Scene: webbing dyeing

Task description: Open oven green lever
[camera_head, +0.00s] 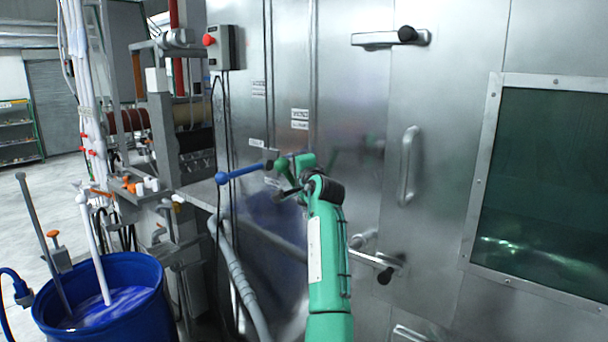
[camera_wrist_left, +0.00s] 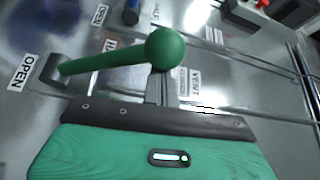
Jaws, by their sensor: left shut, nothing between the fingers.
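The green lever, with a round ball knob (camera_wrist_left: 165,48), shows large in the left wrist view. Its straight shaft runs left from the ball to a dark pivot on the steel panel, beside an OPEN label (camera_wrist_left: 22,72). My left gripper (camera_wrist_left: 162,90) is shut and empty. Its fingers are right by the ball, which partly covers their tips; I cannot tell whether they touch it. In the head view my green left arm stands in front of the oven panel, and its wrist hides much of the lever area. My right gripper is not in view.
A blue lever (camera_head: 243,172) sticks out left of my wrist. The oven front carries a door handle (camera_head: 408,165), a top latch (camera_head: 390,38), a lower latch (camera_head: 372,262) and a window (camera_head: 545,190). A blue barrel (camera_head: 145,318) stands at lower left; open floor lies beyond.

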